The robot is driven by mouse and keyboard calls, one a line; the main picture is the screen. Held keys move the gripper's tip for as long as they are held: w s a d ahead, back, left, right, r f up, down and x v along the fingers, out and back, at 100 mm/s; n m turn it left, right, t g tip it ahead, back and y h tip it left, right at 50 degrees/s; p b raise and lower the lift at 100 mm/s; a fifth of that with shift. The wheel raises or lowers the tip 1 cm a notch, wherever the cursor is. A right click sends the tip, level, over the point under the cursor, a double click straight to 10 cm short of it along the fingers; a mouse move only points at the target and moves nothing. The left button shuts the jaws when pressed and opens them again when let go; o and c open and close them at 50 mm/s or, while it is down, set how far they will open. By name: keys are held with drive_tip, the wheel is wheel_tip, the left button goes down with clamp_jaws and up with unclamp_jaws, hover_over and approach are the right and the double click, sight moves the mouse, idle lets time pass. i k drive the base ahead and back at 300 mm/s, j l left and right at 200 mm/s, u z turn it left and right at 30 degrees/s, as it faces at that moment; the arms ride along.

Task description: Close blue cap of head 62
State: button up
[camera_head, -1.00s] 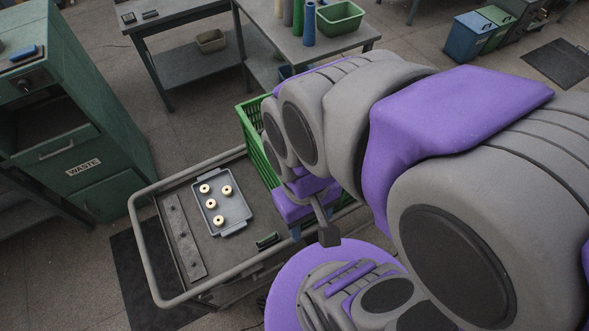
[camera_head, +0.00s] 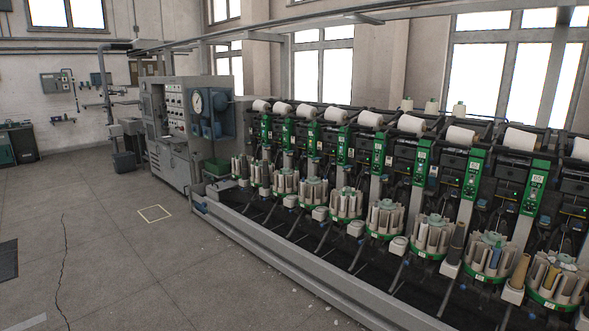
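The cone winder runs along the right half of the view as a row of heads, each with a green upright panel (camera_head: 473,174) and a white cone on top. The panels carry number plates too small to read surely, so I cannot tell which is head 62. A round magazine (camera_head: 487,257) near the right holds pale tubes and something bluish. Another magazine (camera_head: 556,281) at the far right holds yellowish and bluish pieces. I cannot make out a blue cap clearly. My gripper is not in view.
A grey control cabinet (camera_head: 178,128) with a round gauge stands at the row's left end. A low metal rail (camera_head: 300,262) runs along the machine's front. The concrete floor (camera_head: 120,240) at left is open, with a yellow marked square (camera_head: 155,213).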

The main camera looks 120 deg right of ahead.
sight(432, 179)
drive_tip(key=k+z, duration=0.1)
drive_tip(key=z, duration=3.55)
drive_tip(key=j+z, duration=0.2)
drive_tip(key=z, duration=1.25)
drive_tip(key=i+l, duration=0.15)
drive_tip(key=i, duration=0.95)
drive_tip(key=i+l, duration=0.15)
drive_tip(key=i, duration=0.95)
drive_tip(key=i+l+u, duration=0.2)
drive_tip(key=i, duration=0.25)
drive_tip(key=i+l+u, duration=0.15)
drive_tip(key=i, duration=0.35)
drive_tip(key=i+l+u, duration=0.2)
drive_tip(key=i, duration=0.25)
drive_tip(key=l+u, duration=0.1)
drive_tip(key=u, duration=0.5)
